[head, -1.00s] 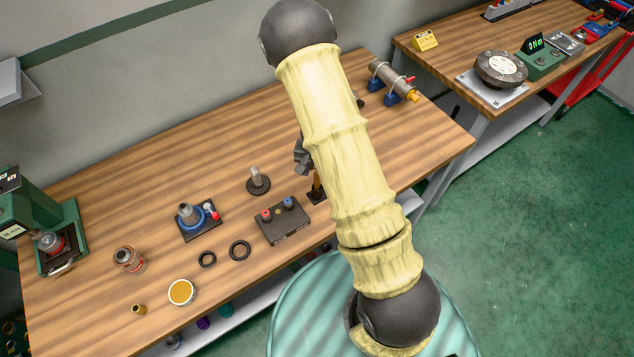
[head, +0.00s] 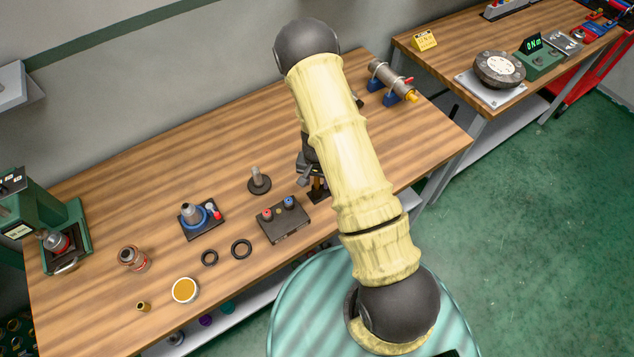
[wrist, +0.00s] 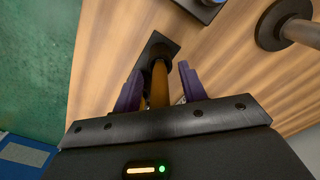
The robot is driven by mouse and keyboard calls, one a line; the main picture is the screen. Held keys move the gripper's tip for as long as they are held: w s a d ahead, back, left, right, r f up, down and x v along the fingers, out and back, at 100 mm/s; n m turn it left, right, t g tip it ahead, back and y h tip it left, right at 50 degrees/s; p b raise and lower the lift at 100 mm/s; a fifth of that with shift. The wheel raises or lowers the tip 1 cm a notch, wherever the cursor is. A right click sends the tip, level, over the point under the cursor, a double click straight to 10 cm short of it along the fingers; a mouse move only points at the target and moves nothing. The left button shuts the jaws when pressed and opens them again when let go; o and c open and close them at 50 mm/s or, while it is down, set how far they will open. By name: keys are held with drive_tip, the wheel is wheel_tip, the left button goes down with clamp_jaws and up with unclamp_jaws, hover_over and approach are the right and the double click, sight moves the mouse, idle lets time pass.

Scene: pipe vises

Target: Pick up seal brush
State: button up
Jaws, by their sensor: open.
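The seal brush appears to be the upright item with an amber handle (wrist: 159,86), standing at a square dark base (wrist: 151,47). In the head view the amber handle (head: 317,184) shows only in part, below my gripper and beside my arm, near the table's front edge. My gripper (wrist: 159,79) is open, its two purple fingers on either side of the handle. I cannot tell whether either finger touches it. In the head view my gripper (head: 307,170) is dark and partly hidden behind my arm. The brush's bristles cannot be made out.
A dark box with red and blue knobs (head: 284,221) stands just left of the brush. A round-based post (head: 259,181) stands behind it. A pipe in blue vises (head: 390,82) is at the back right.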

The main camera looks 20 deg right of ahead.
clamp_jaws()
wheel_tip(320, 180, up, 10)
drive_tip(key=shift+b, duration=1.1)
